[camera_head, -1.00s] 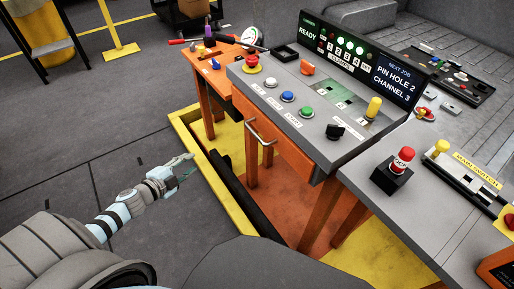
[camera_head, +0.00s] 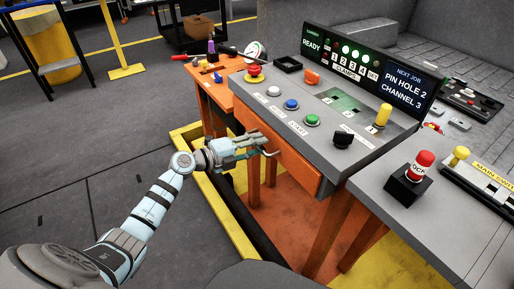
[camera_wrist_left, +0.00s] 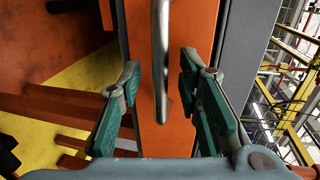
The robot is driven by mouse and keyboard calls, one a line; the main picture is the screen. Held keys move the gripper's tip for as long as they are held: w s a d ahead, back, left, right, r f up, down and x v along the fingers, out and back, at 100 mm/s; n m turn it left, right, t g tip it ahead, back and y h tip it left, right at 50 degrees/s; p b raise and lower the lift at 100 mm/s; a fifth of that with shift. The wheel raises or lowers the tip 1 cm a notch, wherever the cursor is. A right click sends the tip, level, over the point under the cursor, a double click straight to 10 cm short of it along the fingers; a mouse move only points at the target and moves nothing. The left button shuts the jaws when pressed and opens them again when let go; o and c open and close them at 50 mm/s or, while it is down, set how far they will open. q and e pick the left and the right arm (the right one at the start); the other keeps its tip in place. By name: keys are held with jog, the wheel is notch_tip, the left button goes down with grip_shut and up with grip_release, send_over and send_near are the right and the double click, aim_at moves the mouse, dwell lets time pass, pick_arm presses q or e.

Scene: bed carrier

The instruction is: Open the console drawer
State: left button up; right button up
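The console (camera_head: 325,140) has a grey sloping top with buttons and an orange drawer (camera_head: 295,160) in its front, which looks shut. My left gripper (camera_head: 264,144) is at the drawer's front, over its metal handle, which it mostly hides in the head view. In the left wrist view the handle (camera_wrist_left: 160,60) stands in front of the orange drawer face (camera_wrist_left: 145,125). The green-padded fingers of my left gripper (camera_wrist_left: 160,75) are spread, one on each side of the handle, with a gap to both. My right gripper is not in view.
Red, white, blue and green buttons and a yellow knob (camera_head: 383,115) are on the console top. A lit display panel (camera_head: 360,60) stands behind them. A yellow floor frame (camera_head: 225,205) runs below. A grey bench with a red-topped lock block (camera_head: 408,185) is at the right.

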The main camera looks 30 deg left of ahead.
pick_arm(q)
jog(key=shift+w+d, duration=0.25)
jog(key=shift+w, duration=0.1)
grip_shut()
